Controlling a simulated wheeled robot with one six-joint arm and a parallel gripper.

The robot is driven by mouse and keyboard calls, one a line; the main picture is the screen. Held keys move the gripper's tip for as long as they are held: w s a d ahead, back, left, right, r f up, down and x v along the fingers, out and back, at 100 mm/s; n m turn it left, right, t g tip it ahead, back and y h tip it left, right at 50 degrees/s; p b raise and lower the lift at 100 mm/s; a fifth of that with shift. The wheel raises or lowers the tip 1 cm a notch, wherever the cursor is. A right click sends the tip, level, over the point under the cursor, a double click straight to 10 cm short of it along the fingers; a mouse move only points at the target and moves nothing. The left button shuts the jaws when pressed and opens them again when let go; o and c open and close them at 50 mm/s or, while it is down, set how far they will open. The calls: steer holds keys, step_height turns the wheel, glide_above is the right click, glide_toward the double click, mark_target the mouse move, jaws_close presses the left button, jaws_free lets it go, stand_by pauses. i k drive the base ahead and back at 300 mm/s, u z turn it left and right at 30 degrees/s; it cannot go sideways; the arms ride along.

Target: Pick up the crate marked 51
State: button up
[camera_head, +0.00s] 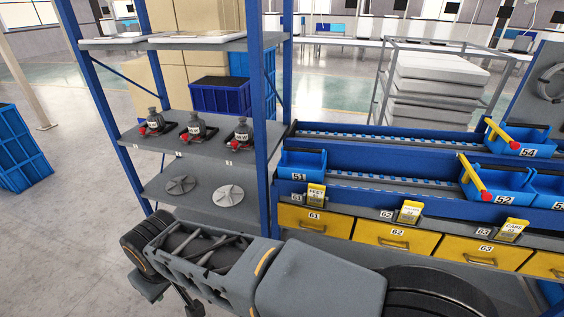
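The crate marked 51 (303,164) is a small open blue bin with a white number label on its front. It sits at the left end of the middle roller shelf of the blue rack, close to the blue upright. My arm stretches across the bottom of the view, in front of and below the crate. My gripper (172,297) shows only in part at the bottom left, below the wrist, well apart from the crate. Its fingers are not clear, so I cannot tell if it is open or shut.
Yellow drawers (315,221) lie below. A grey shelf (200,143) at left holds several small bottles and two discs. Open floor lies at far left.

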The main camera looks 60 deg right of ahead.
mark_target(295, 164)
steer(key=z, duration=0.25)
steer(key=i, duration=0.8)
steer(key=z, duration=1.35)
steer(key=i, duration=0.65)
steer(key=z, duration=0.7)
